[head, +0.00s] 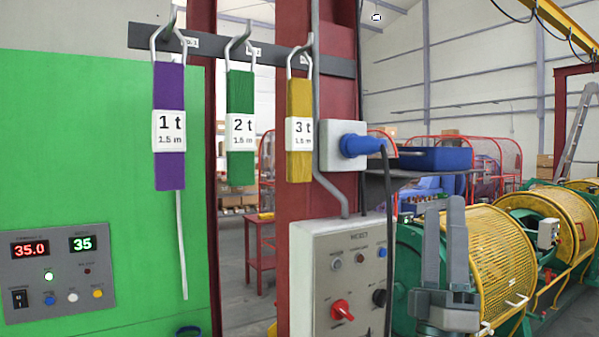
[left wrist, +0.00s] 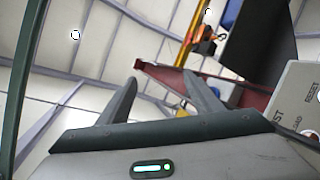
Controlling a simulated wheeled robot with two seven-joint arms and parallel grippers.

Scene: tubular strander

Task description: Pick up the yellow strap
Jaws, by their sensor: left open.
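The yellow strap (head: 299,98) hangs in a folded bundle from a hook on the dark rail, at the right end of the row. A white label on it reads 3 t, 1.5 m. My left gripper (head: 444,205) is open and empty, fingers pointing up, to the right of and lower than the strap, well apart from it. Its two fingers (left wrist: 162,80) also show in the left wrist view with nothing between them. I cannot make out the strap in that view. My right gripper is in neither view.
A green strap (head: 240,97) and a purple strap (head: 169,90) hang left of the yellow one. A blue plug (head: 362,145) with a black cable sits close to its right. A grey control box (head: 330,255) stands below. A machine with yellow cages (head: 505,260) stands at right.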

